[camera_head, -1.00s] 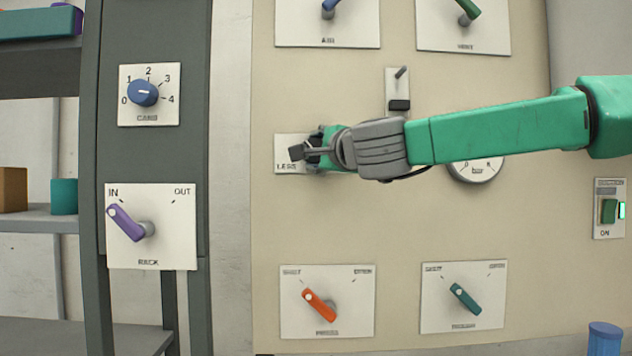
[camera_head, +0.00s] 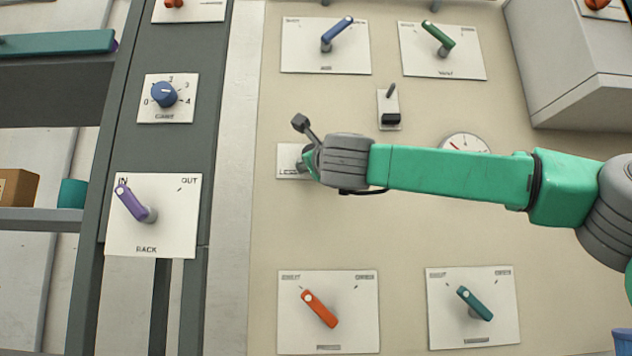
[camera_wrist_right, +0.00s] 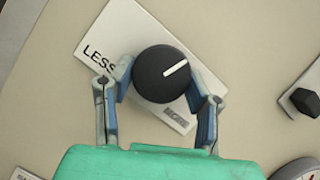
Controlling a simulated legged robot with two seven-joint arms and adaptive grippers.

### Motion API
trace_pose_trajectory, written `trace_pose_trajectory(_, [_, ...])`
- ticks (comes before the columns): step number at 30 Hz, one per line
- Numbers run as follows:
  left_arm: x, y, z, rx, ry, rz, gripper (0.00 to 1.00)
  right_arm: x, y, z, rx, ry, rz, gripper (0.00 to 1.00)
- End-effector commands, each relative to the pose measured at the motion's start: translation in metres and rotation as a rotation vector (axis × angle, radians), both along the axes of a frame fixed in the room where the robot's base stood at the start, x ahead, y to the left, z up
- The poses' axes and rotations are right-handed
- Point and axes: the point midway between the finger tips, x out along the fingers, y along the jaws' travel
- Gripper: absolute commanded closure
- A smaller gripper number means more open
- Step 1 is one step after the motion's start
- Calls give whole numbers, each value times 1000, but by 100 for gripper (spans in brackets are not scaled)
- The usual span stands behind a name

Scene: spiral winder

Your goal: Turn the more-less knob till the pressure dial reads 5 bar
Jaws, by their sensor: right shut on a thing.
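The more-less knob (camera_wrist_right: 162,74) is round and black with a white pointer line, on a tilted-looking white plate (camera_wrist_right: 95,42) marked LESS in the right wrist view. My right gripper (camera_wrist_right: 161,84) has a finger on each side of the knob and is shut on it. In the head view my right gripper (camera_head: 302,150) covers the knob and most of its plate (camera_head: 288,170). The pressure dial (camera_head: 466,142) is to the right, its lower part hidden by my green arm. Its red needle points up-left; the reading is not legible. My left gripper is not in view.
A small toggle switch (camera_head: 390,108) is just above my right forearm. Blue (camera_head: 338,32) and green (camera_head: 438,34) levers are above, orange (camera_head: 320,308) and teal (camera_head: 475,303) ones below. The purple RACK lever (camera_head: 133,202) and blue selector (camera_head: 164,94) are at left.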

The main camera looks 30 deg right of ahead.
Motion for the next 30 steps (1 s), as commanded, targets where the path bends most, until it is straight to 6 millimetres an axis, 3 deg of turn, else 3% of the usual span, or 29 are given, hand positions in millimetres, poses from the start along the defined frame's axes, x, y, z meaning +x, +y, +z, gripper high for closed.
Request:
trace_pose_trajectory(1, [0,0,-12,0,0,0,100,4,3,-13,31,-6,3,86])
trace_pose_trajectory(12, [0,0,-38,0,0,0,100,4,3,-8,210,-118,1,86])
trace_pose_trajectory(30, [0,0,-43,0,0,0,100,3,2,-4,261,-153,0,86])
